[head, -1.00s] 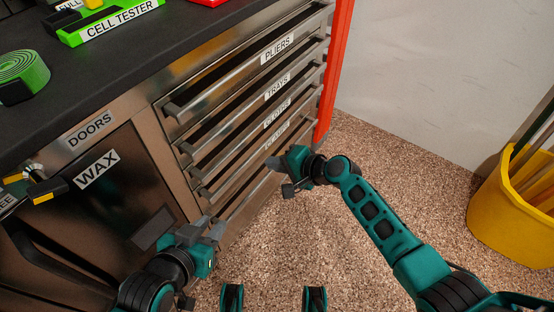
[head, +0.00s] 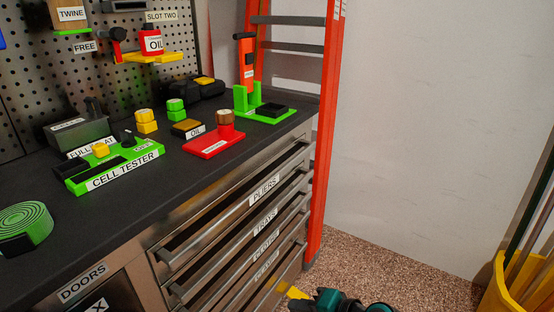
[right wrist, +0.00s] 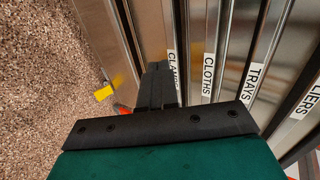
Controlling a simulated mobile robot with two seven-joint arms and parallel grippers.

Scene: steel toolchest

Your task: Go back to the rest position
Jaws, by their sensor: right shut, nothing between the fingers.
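My right gripper (head: 322,300) shows at the bottom edge of the head view, low in front of the toolchest drawers. In the right wrist view its dark fingers (right wrist: 157,85) are together with nothing between them, and the drawer fronts lie beyond them. My left gripper is outside the head view. The steel toolchest (head: 140,262) has drawers labelled PLIERS (head: 264,190), TRAYS, CLOTHS and CLAMPS, the last partly hard to read. A small yellow piece (head: 293,292) shows beside the right gripper; it also shows in the right wrist view (right wrist: 108,90), apart from the fingers.
The black worktop holds a green cell tester (head: 118,176), a green coil (head: 25,228), a red tray (head: 212,145) and a green stand (head: 266,112). An orange ladder (head: 322,150) stands at the chest's right end. A yellow bin (head: 505,290) is at lower right. Speckled floor between is clear.

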